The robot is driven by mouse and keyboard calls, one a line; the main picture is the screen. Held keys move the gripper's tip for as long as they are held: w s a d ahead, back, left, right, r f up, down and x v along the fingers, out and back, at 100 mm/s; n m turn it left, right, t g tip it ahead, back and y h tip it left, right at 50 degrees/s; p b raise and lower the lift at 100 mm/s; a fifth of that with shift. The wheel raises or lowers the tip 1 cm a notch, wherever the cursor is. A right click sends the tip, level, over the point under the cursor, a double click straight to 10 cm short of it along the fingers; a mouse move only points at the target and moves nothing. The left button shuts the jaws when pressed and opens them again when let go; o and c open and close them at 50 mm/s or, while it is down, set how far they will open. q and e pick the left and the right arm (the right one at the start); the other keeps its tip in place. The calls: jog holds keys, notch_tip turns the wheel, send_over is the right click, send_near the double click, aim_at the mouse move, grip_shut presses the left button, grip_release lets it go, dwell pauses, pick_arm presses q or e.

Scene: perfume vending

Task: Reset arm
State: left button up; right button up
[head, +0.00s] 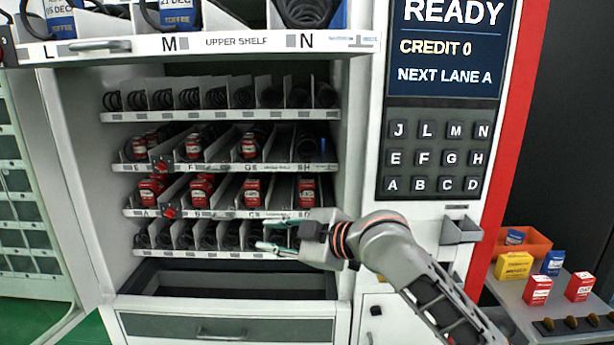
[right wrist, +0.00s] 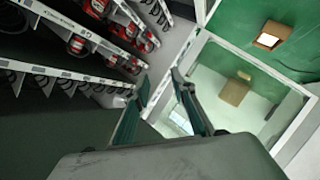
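My right gripper (head: 272,238) reaches in from the right in the head view, in front of the lower shelves of the vending machine (head: 362,215). It also shows in the right wrist view (right wrist: 160,82), with its two green-grey fingers spread and nothing between them. Red packs (head: 252,192) stand in the lanes of the A-to-D shelf (head: 230,213), just above the gripper. My left gripper is not in view.
The upper shelf (head: 235,45) is pulled out at the top, with blue coffee packs (head: 178,14). A keypad (head: 436,155) is under a READY screen (head: 447,50). A side tray (head: 508,290) at right holds red, yellow and blue boxes. An open bin (head: 225,283) lies below.

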jog(key=s+d+f+m+t+h, duration=0.15)
jog(key=d+f+m, duration=0.25)
jog(key=f, duration=0.5)
jog(key=s+d+f+m+t+h, duration=0.1)
jog(key=s+d+f+m, duration=0.3)
jog(key=f, duration=0.6)
jog(key=s+d+f+m+t+h, duration=0.1)
jog(key=d+f+m+h, duration=0.15)
jog(key=d+f, duration=0.45)
jog(key=s+d+f+m+h, duration=0.1)
jog(key=s+d+f, duration=0.3)
jog(key=s+f, duration=0.3)
jog(key=s+d+f+m+g+h, duration=0.1)
jog(key=s+d+f+m+h, duration=0.1)
jog(key=s+d+f, duration=0.3)
jog(key=s+d+f+m+h, duration=0.1)
jog(key=s+d+f, duration=0.3)
jog(key=s+f, duration=0.4)
jog(key=s+m, duration=0.1)
jog(key=s, duration=0.2)
jog(key=shift+d+f, duration=0.35)
jog(key=shift+g, duration=0.25)
